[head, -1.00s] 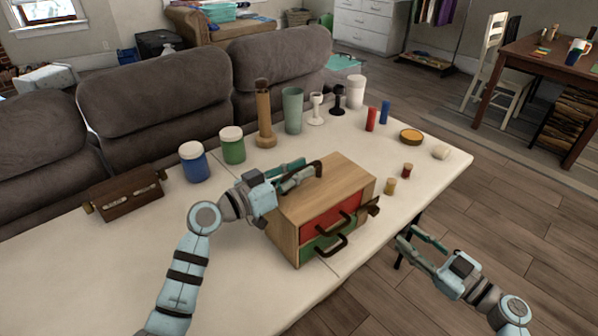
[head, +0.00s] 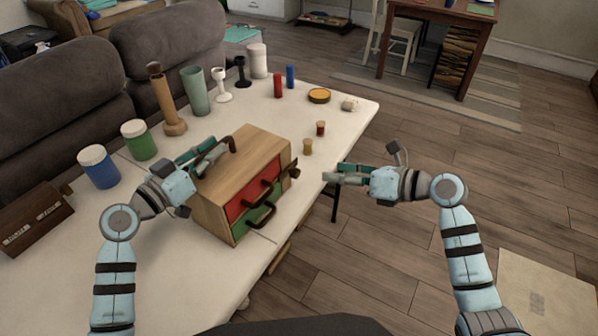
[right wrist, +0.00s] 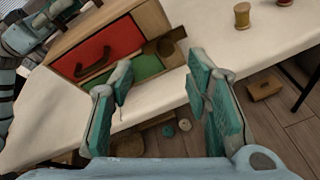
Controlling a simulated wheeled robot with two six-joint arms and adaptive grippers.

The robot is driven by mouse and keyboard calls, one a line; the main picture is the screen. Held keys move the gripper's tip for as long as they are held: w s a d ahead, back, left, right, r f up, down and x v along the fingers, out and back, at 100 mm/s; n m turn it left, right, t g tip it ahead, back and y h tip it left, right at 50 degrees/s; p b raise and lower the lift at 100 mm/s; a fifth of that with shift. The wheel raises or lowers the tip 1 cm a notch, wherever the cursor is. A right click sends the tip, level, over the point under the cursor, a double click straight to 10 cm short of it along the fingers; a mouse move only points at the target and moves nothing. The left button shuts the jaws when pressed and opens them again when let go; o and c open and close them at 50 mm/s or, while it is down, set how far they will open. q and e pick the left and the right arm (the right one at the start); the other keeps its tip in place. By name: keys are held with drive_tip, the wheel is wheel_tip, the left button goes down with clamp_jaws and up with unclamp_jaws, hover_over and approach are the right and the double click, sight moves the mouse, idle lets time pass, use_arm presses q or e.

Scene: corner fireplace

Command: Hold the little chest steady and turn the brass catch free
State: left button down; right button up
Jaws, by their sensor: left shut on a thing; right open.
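The little wooden chest (head: 262,142) stands on the table with a red drawer front (head: 243,203) above a green one (head: 243,226), both with dark handles. My left gripper (head: 226,150) is shut on the dark carry handle (head: 220,140) on the chest's top. The brass catch (head: 293,170) sticks out at the right edge of the chest's front; it also shows in the right wrist view (right wrist: 165,43). My right gripper (head: 330,172) is open and empty, right of the catch and apart from it, its fingers pointing towards the chest.
On the table (head: 335,120), a yellow spool (head: 307,147) and a small red one (head: 320,128) stand right of the chest. Blue (head: 98,167) and green (head: 139,140) jars stand behind my left arm. A dark box (head: 35,220) is at far left.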

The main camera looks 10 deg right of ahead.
sight(298, 173)
drive_tip(key=w+a+f+n, duration=0.1)
drive_tip(key=w+a, duration=0.1)
drive_tip(key=w+a+f+n, duration=0.2)
drive_tip(key=a, duration=0.1)
drive_tip(key=w+a+f+n, duration=0.2)
drive_tip(key=w+a, duration=0.1)
drive_tip(key=shift+a+f+h, duration=0.15)
drive_tip(key=shift+h, duration=0.15)
drive_tip(key=shift+c, duration=0.4)
clamp_jaws()
